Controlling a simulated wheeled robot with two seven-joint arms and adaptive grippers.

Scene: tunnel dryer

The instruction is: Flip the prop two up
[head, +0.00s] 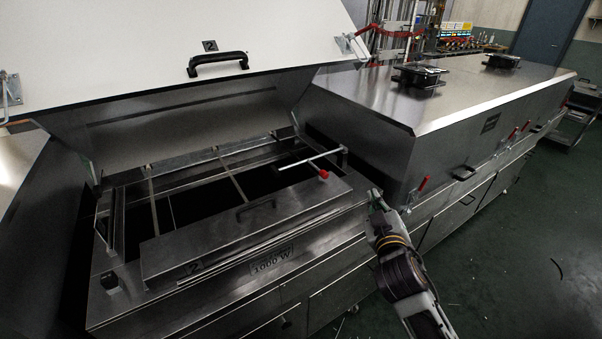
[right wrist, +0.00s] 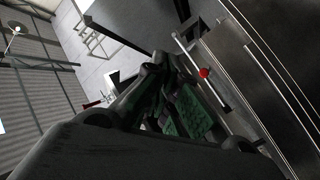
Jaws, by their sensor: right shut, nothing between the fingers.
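The prop (head: 310,159) is a thin silver rod at the right end of the opening under the raised lid marked 2 (head: 205,75). It lies nearly flat. A red knob (head: 323,174) sits just in front of it; whether the two are joined I cannot tell. In the right wrist view the red knob (right wrist: 204,72) shows against the silver rod (right wrist: 218,97), beyond the fingers. My right gripper (head: 375,197) is shut and empty, at the front right corner of the open section, apart from the knob. The right wrist view also shows its fingers (right wrist: 165,85). My left gripper is out of view.
A metal cover panel (head: 225,222) with a dark handle lies along the front of the opening. A closed steel section (head: 440,95) with red-handled latches stands to the right.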

